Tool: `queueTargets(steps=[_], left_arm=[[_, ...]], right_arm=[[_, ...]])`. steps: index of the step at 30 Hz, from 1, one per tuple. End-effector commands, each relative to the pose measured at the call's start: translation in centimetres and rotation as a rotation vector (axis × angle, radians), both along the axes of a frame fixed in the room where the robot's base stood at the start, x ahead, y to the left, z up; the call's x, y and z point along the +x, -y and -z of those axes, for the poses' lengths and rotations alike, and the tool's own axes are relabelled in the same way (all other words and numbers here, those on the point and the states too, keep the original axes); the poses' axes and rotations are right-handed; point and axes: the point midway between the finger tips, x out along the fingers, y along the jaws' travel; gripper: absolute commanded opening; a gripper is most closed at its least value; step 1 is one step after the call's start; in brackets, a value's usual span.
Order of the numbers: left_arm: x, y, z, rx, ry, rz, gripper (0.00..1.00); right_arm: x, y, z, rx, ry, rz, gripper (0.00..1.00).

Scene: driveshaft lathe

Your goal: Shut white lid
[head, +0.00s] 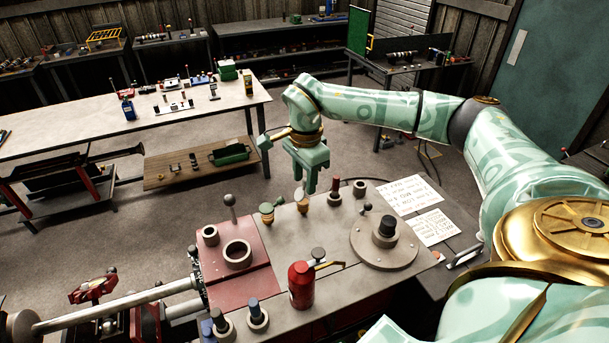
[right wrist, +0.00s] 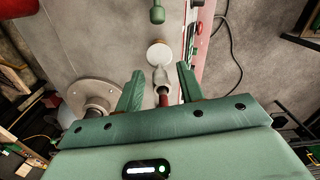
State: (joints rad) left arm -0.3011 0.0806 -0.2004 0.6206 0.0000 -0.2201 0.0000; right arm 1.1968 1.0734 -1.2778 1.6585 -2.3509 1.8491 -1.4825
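A small white lid (head: 299,195) stands on a tan collar on top of the lathe housing (head: 322,229). It looks raised and tilted in the head view, though its exact angle is hard to tell. In the right wrist view the white lid (right wrist: 158,52) is a pale disc ahead of the fingertips, apart from them. My right gripper (head: 310,187) points down close behind the lid. In the right wrist view the right gripper (right wrist: 160,72) is open, its two green fingers apart with nothing held. My left gripper is not in view.
A red-topped lever (head: 335,185) stands beside the gripper. A green knob (head: 267,208) is left of the lid. A red bottle (head: 301,285), a round flange (head: 384,245) and paper sheets (head: 409,194) are nearby.

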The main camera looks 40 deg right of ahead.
Motion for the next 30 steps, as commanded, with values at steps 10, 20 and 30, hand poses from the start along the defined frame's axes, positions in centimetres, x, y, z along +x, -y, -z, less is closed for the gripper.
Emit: queueTargets(steps=[10,20,30], left_arm=[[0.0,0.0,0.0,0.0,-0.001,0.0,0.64],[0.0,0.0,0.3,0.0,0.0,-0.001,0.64],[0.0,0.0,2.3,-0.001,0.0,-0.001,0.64]], right_arm=[[0.0,0.0,0.0,0.0,-0.001,0.0,0.0],[-0.1,0.2,0.1,0.026,0.007,0.002,0.0],[-0.5,1.6,1.1,0.216,0.069,0.005,0.0]])
